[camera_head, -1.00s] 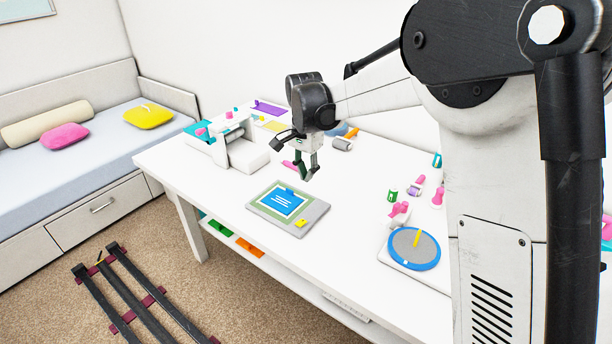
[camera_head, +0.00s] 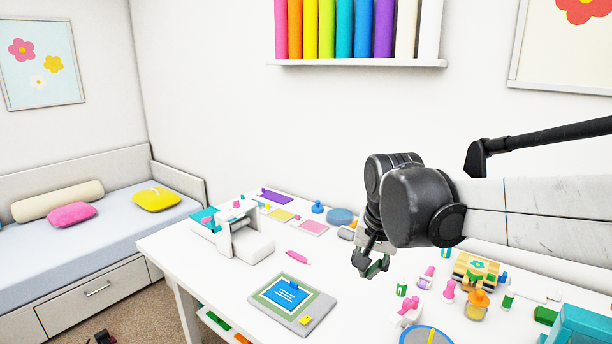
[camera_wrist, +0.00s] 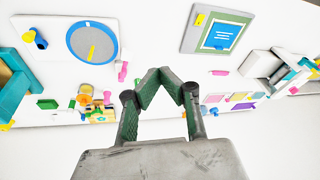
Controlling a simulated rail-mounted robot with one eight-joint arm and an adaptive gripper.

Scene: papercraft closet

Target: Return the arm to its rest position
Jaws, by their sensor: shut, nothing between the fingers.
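My gripper (camera_head: 372,268) is above the white craft table (camera_head: 190,262), right of the grey board in the head view. Its fingers are shut and empty; in the wrist view the green-grey fingertips (camera_wrist: 167,74) come together. My arm reaches in from the right edge of the head view, its forearm roughly level in front of the wall. No craft item touches the gripper in the wrist view.
A grey board with a blue card (camera_head: 285,295) lies at the table's front. A white die-cut machine (camera_head: 246,238) stands behind it. Bottles and a stamp block (camera_head: 475,268) crowd the right. A shelf of coloured rolls (camera_head: 357,63) hangs above.

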